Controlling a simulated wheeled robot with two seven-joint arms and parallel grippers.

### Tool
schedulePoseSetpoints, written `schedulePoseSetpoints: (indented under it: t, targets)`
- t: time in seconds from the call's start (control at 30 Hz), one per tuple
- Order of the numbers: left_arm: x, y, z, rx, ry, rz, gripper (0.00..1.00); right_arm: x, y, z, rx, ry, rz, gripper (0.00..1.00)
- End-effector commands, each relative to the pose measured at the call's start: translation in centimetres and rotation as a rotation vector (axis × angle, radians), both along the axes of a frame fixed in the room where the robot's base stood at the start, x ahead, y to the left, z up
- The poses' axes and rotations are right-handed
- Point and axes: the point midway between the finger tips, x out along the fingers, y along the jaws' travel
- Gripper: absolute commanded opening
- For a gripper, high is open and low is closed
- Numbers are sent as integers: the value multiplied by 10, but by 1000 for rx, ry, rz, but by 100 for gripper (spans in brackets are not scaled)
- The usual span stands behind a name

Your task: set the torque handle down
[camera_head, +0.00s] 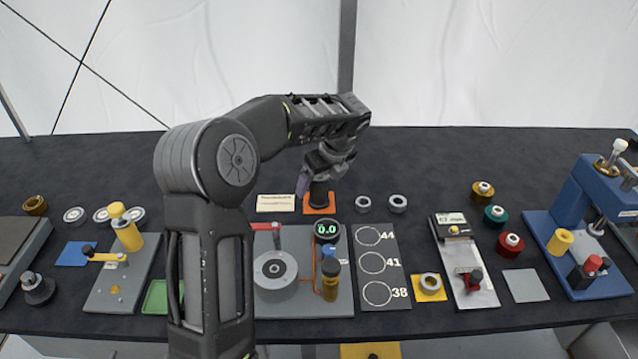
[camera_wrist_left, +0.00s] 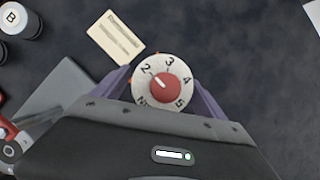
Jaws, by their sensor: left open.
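The torque handle shows in the left wrist view as a round dial (camera_wrist_left: 163,82) with a white numbered ring and a red centre. In the head view its dark body (camera_head: 319,193) stands upright on an orange pad (camera_head: 320,208), behind the grey test station. My left gripper (camera_head: 318,181) comes down over it from above. Its purple fingers are open, one on each side of the dial, in the left wrist view (camera_wrist_left: 160,84). Whether a finger touches the handle I cannot tell. The handle's upper part is hidden by the gripper in the head view. My right gripper is not in view.
A cream label card (camera_head: 276,203) lies just left of the pad. Two grey rings (camera_head: 398,202) lie to its right. The grey station (camera_head: 335,300) with a 0.0 display (camera_head: 326,230) stands in front. The dark table (camera_head: 480,150) is clear behind.

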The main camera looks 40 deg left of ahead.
Motion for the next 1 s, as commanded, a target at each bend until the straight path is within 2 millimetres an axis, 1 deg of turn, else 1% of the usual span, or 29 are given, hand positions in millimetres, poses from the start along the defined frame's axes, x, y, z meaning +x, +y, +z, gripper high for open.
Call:
schedulePoseSetpoints:
  t: [0.17, 0.4, 0.5, 0.6, 0.7, 1.0]
  targets:
    - [-2, -11, 28, -1, -5, -2, 82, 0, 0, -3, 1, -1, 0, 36]
    - [-9, -30, 74, -1, -6, -2, 82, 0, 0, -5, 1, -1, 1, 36]
    - [-11, -35, 89, 0, -3, -1, 82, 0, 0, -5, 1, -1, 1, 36]
    - [-12, -39, 99, 0, -3, -2, 82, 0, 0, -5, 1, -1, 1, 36]
    - [-13, -40, 103, 0, -2, -1, 82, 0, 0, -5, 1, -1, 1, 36]
    - [-13, -40, 103, 0, -1, 0, 82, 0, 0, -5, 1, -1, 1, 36]
